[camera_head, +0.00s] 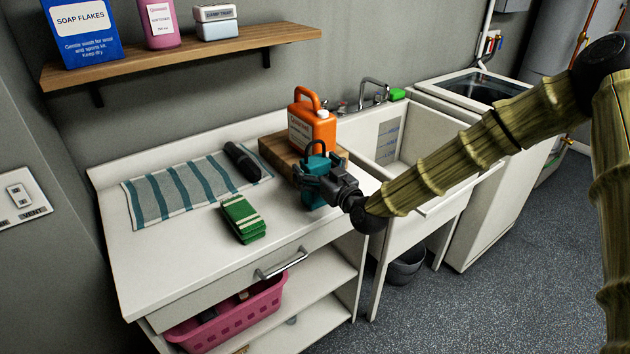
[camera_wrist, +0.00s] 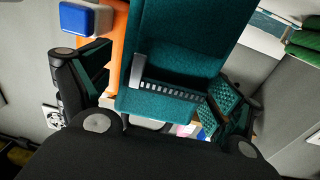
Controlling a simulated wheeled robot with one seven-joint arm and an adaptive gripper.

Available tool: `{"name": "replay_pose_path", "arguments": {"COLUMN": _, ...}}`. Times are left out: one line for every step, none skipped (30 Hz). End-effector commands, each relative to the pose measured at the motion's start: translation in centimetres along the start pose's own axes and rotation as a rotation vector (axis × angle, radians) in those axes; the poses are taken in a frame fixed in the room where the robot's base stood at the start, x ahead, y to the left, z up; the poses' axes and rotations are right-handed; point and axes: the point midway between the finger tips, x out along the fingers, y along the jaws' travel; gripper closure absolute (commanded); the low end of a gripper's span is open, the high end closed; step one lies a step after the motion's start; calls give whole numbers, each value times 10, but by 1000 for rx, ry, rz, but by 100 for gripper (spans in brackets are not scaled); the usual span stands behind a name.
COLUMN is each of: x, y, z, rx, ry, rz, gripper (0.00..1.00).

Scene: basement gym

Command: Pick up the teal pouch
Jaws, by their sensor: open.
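The teal pouch (camera_head: 317,164) stands upright on the white counter, at the front of the wooden block, with a dark loop on top. My gripper (camera_head: 326,184) is at its near side and hides part of it.
An orange jug (camera_head: 313,128) stands on the wooden block (camera_head: 275,153) close behind the pouch. Left on the counter are a striped towel (camera_head: 160,200), a dark cylindrical object (camera_head: 241,160) and a green striped bundle (camera_head: 243,218). A sink (camera_head: 392,150) lies to the right. A shelf (camera_head: 180,52) hangs above.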

Motion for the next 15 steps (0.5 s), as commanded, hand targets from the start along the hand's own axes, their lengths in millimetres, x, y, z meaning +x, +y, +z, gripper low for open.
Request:
{"name": "replay_pose_path", "arguments": {"x": 0, "y": 0, "z": 0, "rx": 0, "ry": 0, "rz": 0, "gripper": 8}}
{"name": "replay_pose_path", "arguments": {"x": 0, "y": 0, "z": 0, "rx": 0, "ry": 0, "rz": 0, "gripper": 8}}
{"name": "replay_pose_path", "arguments": {"x": 0, "y": 0, "z": 0, "rx": 0, "ry": 0, "rz": 0, "gripper": 8}}
{"name": "replay_pose_path", "arguments": {"x": 0, "y": 0, "z": 0, "rx": 0, "ry": 0, "rz": 0, "gripper": 14}}
{"name": "replay_pose_path", "arguments": {"x": 0, "y": 0, "z": 0, "rx": 0, "ry": 0, "rz": 0, "gripper": 19}}
{"name": "replay_pose_path", "arguments": {"x": 0, "y": 0, "z": 0, "rx": 0, "ry": 0, "rz": 0, "gripper": 26}}
{"name": "replay_pose_path", "arguments": {"x": 0, "y": 0, "z": 0, "rx": 0, "ry": 0, "rz": 0, "gripper": 32}}
{"name": "replay_pose_path", "arguments": {"x": 0, "y": 0, "z": 0, "rx": 0, "ry": 0, "rz": 1, "gripper": 37}}
{"name": "replay_pose_path", "arguments": {"x": 0, "y": 0, "z": 0, "rx": 0, "ry": 0, "rz": 1, "gripper": 44}}
{"name": "replay_pose_path", "arguments": {"x": 0, "y": 0, "z": 0, "rx": 0, "ry": 0, "rz": 1, "gripper": 50}}
{"name": "replay_pose_path", "arguments": {"x": 0, "y": 0, "z": 0, "rx": 0, "ry": 0, "rz": 1, "gripper": 55}}
{"name": "replay_pose_path", "arguments": {"x": 0, "y": 0, "z": 0, "rx": 0, "ry": 0, "rz": 1, "gripper": 62}}
{"name": "replay_pose_path", "arguments": {"x": 0, "y": 0, "z": 0, "rx": 0, "ry": 0, "rz": 1, "gripper": 62}}
{"name": "replay_pose_path", "arguments": {"x": 0, "y": 0, "z": 0, "rx": 0, "ry": 0, "rz": 1, "gripper": 62}}
{"name": "replay_pose_path", "arguments": {"x": 0, "y": 0, "z": 0, "rx": 0, "ry": 1, "rz": 1, "gripper": 62}}
